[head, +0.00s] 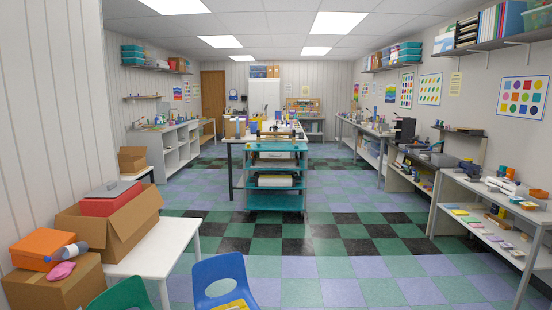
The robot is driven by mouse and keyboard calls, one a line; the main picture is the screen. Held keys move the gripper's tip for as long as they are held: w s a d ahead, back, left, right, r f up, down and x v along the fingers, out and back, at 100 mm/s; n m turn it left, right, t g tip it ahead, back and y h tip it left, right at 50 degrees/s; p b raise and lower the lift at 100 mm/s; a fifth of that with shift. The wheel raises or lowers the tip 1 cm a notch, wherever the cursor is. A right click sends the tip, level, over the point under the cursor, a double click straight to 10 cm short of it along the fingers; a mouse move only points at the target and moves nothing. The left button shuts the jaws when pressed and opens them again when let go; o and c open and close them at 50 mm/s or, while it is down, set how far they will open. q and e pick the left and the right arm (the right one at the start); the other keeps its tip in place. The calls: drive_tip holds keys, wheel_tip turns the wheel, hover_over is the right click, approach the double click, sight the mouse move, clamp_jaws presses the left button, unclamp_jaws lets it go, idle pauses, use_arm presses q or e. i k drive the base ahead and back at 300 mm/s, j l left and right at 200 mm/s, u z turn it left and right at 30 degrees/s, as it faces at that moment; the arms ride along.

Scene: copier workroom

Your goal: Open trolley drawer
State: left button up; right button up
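A teal trolley (274,201) stands in the middle of the room, some way ahead of me, at the near end of a long table. It has several open levels. A pale box-like unit (275,181) sits on a middle level, and another pale front shows under the top. I cannot tell at this distance which of these is the drawer, or whether a drawer is open. Several small items stand on or just behind the trolley's top. Neither of my grippers is in view.
A white table (160,247) with cardboard boxes is at the near left, with a blue chair (222,279) and a green chair (122,295) in front. A shelf unit (484,220) lines the near right. The checkered floor (330,232) between me and the trolley is clear.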

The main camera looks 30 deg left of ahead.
sight(264, 154)
drive_tip(key=i+j, duration=0.2)
drive_tip(key=i, duration=0.15)
drive_tip(key=i+j+u, duration=0.1)
drive_tip(key=i, duration=0.25)
drive_tip(key=i+z, duration=0.1)
drive_tip(key=i, duration=0.55)
drive_tip(key=i+j+z, duration=0.1)
drive_tip(key=i, duration=0.55)
drive_tip(key=i+j+z, duration=0.1)
drive_tip(key=i, duration=0.55)
drive_tip(key=i+j+u, duration=0.25)
drive_tip(key=i+u, duration=0.15)
drive_tip(key=i, duration=0.15)
drive_tip(key=i+u, duration=0.4)
drive_tip(key=i+l+u, duration=0.1)
drive_tip(key=i+u, duration=0.25)
drive_tip(key=i, duration=0.35)
drive_tip(key=i+l+u, duration=0.4)
drive_tip(key=i+j+u, duration=0.2)
drive_tip(key=i, duration=1.2)
drive_tip(key=i+j+u, duration=0.2)
drive_tip(key=i, duration=1.15)
